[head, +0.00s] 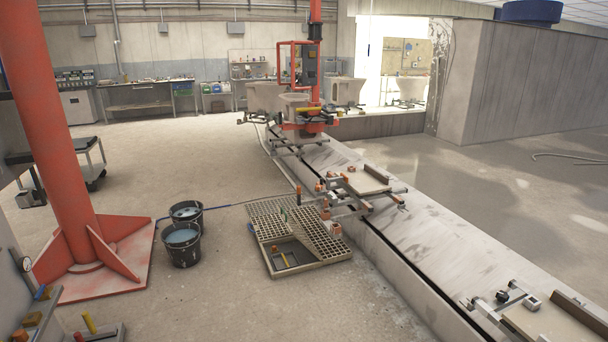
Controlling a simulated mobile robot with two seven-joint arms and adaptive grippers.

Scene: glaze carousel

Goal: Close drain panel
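The drain grate (262,210) is a beige slotted panel set in a frame on the floor, left of the long concrete track. A slotted panel section (312,232) lies at the grate's right side. Small green and orange parts stand on the grate. Neither of my grippers shows in the head view.
Two black buckets of liquid (181,244) stand left of the grate. A red column (65,140) with a flared base is further left. The concrete track (400,235) with clamped fixtures runs along the right. The floor in front of the grate is clear.

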